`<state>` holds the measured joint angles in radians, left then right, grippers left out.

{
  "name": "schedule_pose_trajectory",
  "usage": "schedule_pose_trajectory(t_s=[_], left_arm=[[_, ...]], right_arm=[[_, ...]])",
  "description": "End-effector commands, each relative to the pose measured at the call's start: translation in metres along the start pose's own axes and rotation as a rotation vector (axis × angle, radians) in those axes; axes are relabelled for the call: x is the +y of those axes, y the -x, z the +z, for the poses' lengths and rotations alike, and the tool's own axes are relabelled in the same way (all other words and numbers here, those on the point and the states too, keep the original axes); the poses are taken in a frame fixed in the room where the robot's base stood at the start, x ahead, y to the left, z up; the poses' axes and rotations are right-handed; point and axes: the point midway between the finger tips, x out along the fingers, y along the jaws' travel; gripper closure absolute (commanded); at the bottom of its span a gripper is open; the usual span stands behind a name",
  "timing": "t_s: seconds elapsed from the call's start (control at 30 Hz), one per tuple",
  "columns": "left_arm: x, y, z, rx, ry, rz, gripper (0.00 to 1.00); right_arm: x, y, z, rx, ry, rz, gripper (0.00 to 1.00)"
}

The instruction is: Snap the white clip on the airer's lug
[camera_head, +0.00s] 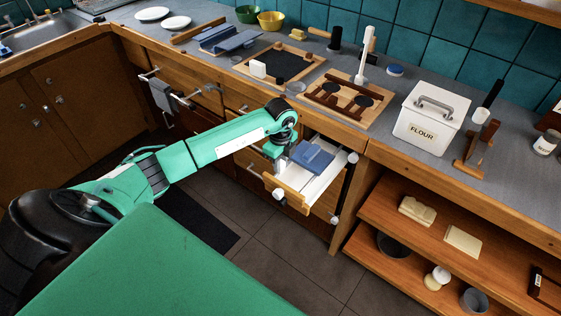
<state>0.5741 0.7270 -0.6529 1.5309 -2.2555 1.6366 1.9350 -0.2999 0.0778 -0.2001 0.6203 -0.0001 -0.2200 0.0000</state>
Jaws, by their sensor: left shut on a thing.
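My left gripper (282,164) is at the end of the teal arm, low over the near left side of an open drawer (292,197). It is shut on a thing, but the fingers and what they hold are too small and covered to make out. I cannot pick out the white clip for certain. A small white piece (279,194) shows at the drawer's front, just below the gripper. A rail with a grey cloth (160,93) hangs at the cabinet front on the left. I cannot tell whether it is the airer, and no lug is clear. My right gripper is not in view.
A blue item (312,157) lies in the open drawer. A dark bar with white ends (346,183) stands at its right. The counter holds a flour tin (431,117), a wooden rack (349,100) and a dark-topped board (279,64).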

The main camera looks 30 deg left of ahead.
Motion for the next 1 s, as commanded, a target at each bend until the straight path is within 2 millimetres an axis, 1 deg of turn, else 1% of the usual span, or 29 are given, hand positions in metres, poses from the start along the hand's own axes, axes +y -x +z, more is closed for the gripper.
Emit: schedule_pose_trajectory(t_s=[0.03, 0.07, 0.1, 0.17, 0.2, 0.47, 0.57, 0.67, 0.77, 1.0], left_arm=[[0.001, -0.004, 0.000, 0.000, 0.000, 0.002, 1.00], [0.001, -0.003, 0.000, 0.000, 0.000, 0.002, 0.72], [0.001, -0.003, 0.000, 0.000, 0.000, 0.002, 0.64], [0.001, -0.003, 0.000, 0.000, 0.000, 0.002, 0.52], [0.001, -0.003, 0.000, 0.000, 0.000, 0.002, 0.50], [0.000, -0.002, 0.000, 0.000, 0.000, 0.001, 0.50], [0.000, 0.004, 0.000, 0.000, -0.001, 0.001, 0.50], [0.000, 0.017, 0.000, 0.000, -0.001, -0.001, 0.50], [-0.001, 0.038, 0.000, -0.001, -0.001, -0.003, 0.50], [-0.001, 0.093, 0.001, -0.001, -0.001, -0.003, 0.50]], right_arm=[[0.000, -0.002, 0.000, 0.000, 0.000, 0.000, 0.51], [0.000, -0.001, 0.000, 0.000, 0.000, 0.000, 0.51], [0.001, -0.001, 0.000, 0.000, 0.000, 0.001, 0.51], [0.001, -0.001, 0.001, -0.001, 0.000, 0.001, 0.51], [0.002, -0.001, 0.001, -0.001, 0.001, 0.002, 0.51], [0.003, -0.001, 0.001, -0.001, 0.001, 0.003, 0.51], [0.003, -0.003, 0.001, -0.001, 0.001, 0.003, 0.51], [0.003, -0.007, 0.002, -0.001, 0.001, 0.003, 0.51], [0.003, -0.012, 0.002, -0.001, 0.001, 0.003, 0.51], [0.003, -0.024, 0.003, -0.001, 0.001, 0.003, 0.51]])
